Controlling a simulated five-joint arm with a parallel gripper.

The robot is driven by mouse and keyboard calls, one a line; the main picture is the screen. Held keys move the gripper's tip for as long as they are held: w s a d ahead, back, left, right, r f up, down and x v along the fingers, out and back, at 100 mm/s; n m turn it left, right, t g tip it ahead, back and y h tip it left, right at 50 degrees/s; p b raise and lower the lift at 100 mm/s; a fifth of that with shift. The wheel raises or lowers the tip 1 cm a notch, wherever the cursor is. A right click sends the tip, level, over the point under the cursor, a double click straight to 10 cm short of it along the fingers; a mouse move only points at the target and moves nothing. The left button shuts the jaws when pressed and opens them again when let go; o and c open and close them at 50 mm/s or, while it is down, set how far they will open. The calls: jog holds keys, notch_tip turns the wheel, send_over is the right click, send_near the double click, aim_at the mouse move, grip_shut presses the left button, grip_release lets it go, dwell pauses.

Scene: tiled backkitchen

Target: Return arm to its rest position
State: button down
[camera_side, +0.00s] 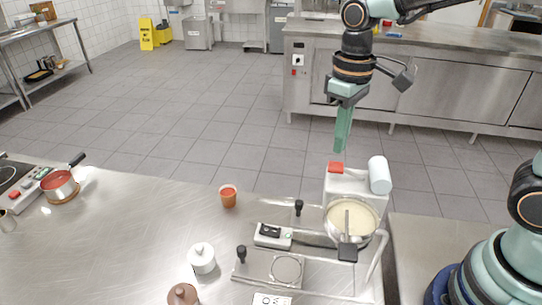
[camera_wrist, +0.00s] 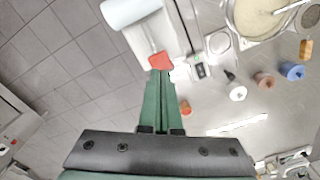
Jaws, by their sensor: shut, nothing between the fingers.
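My gripper (camera_side: 341,146) is shut and empty, with its green fingers pointing down in the air. In the side view it hangs above and behind the back edge of the steel table (camera_side: 130,240). In the wrist view my gripper (camera_wrist: 160,82) shows its two green fingers together, their tips overlapping the view of a red block (camera_wrist: 160,60). In the side view this red block (camera_side: 336,167) is on a white machine body, below the fingertips, and the fingers appear apart from it.
A bowl of cream-coloured contents (camera_side: 352,218) with a utensil stands beside a white cylinder (camera_side: 379,175). An orange cup (camera_side: 228,196), a white lidded jar (camera_side: 201,258), a brown jar (camera_side: 183,294) and a saucepan (camera_side: 59,186) stand on the table. The table's left middle is clear.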

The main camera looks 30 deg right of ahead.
jog(key=shift+s+d+r+m+t, duration=0.5)
jog(key=shift+s+d+r+t, duration=0.25)
jog(key=shift+d+t, duration=0.3)
jog(key=shift+s+d+r+m+t, duration=0.5)
jog(key=shift+s+d+r+t, duration=0.25)
jog(key=shift+d, duration=0.55)
jog(key=shift+s+d+r+m+t, duration=0.5)
jog(key=shift+s+d+r+t, duration=0.25)
jog(key=shift+d+t, duration=0.35)
